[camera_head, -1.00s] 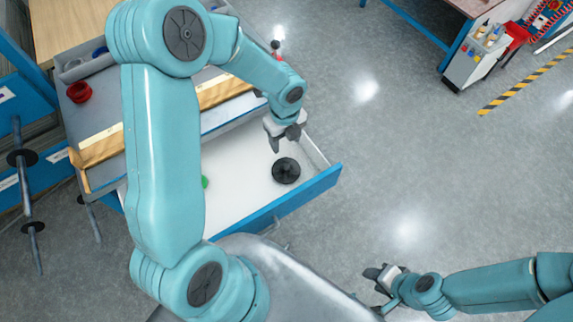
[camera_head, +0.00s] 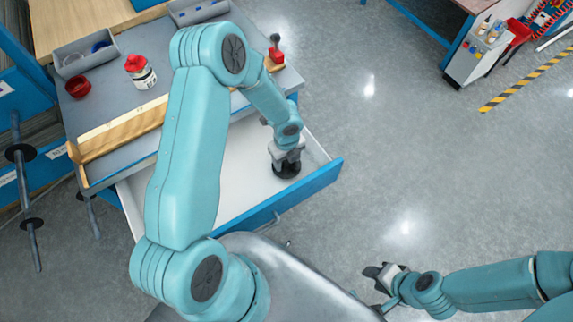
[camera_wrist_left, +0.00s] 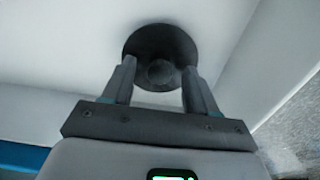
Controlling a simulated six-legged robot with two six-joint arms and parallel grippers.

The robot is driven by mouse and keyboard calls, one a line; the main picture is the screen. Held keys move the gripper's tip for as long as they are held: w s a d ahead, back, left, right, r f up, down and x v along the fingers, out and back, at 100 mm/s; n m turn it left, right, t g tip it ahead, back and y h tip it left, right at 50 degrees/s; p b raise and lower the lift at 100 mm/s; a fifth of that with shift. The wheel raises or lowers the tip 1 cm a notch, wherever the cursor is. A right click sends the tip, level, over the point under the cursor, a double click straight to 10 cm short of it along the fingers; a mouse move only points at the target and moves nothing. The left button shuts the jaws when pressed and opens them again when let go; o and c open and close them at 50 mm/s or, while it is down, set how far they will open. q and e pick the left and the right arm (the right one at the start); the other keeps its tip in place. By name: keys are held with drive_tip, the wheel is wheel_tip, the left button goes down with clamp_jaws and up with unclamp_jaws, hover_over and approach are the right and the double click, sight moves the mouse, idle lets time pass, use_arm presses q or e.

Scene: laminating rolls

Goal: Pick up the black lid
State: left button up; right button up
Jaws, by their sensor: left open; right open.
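The round black lid (camera_head: 287,173) lies in the open white drawer, near its right end. In the left wrist view the lid (camera_wrist_left: 160,42) shows as a dark disc with a round knob in the middle. My left gripper (camera_head: 286,160) is directly over the lid. In the left wrist view its two fingers (camera_wrist_left: 160,80) are open, one on each side of the knob, with a gap visible. In the head view the gripper hides part of the lid. My right gripper (camera_head: 378,276) is open and empty over the floor at the lower right.
The blue-fronted drawer (camera_head: 262,213) is pulled out from the grey workbench (camera_head: 110,100). On the bench are a red-capped bottle (camera_head: 141,72), a red cup (camera_head: 77,87), a grey bin (camera_head: 85,60) and a wooden bar (camera_head: 122,135).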

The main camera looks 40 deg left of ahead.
use_arm(q)
clamp_jaws()
drive_tip(key=shift+r, duration=0.1)
